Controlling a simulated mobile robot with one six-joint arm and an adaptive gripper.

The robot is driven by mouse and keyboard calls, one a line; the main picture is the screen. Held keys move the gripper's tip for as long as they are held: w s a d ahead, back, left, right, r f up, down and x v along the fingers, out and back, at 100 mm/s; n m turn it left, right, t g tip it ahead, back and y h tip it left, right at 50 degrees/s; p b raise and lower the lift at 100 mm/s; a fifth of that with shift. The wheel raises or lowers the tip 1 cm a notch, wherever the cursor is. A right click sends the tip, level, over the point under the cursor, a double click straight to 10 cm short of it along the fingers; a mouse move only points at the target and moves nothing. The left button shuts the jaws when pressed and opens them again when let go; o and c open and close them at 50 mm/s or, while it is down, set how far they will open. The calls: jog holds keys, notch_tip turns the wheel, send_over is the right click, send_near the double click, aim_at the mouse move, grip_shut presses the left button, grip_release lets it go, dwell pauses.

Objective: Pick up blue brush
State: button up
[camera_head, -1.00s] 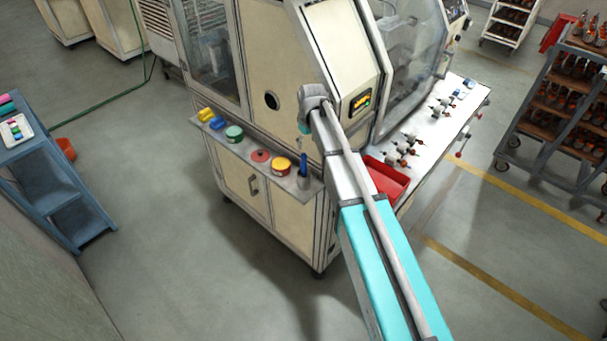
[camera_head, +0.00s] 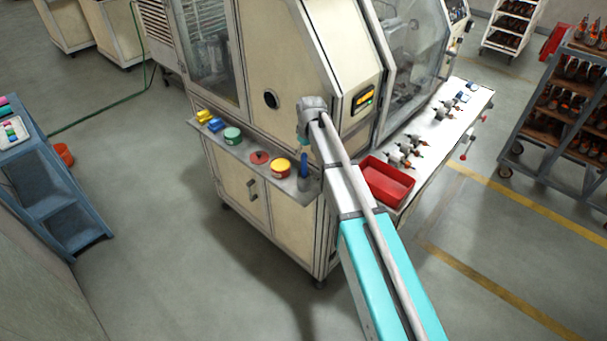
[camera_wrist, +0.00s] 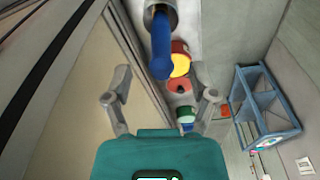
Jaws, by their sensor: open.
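The blue brush (camera_head: 304,164) stands upright in a small grey cup (camera_head: 304,184) at the right end of the machine's ledge. In the wrist view the brush (camera_wrist: 161,48) points toward my gripper from the cup (camera_wrist: 160,12) at the top. My gripper (camera_wrist: 160,72) is open and empty, with one finger on each side of the brush's near end. I cannot tell whether that end is between the fingertips or still beyond them. In the head view only a little teal of my gripper (camera_head: 302,141) shows, just above the brush, partly hidden by my arm.
The ledge (camera_head: 222,146) also holds a yellow tin (camera_head: 280,167), a red disc (camera_head: 260,157), a green tin (camera_head: 233,135) and yellow and blue items. A red bin (camera_head: 388,181) lies right of my arm. Open floor lies in front; a blue shelf (camera_head: 60,190) stands left.

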aim_at(304, 162)
jog(key=shift+f, duration=0.15)
jog(key=shift+w+a+f+b, duration=0.1)
jog(key=shift+a+f+b, duration=0.05)
jog(key=shift+f+b, duration=0.7)
jog(key=shift+w+a+f+b, duration=0.1)
jog(key=shift+w+f+b, duration=0.05)
jog(key=shift+f+b, duration=0.65)
jog(key=shift+w+a+f+b, duration=0.1)
jog(key=shift+a+f+b, duration=0.05)
jog(key=shift+f+b, duration=0.7)
jog(key=shift+r, duration=0.1)
grip_shut()
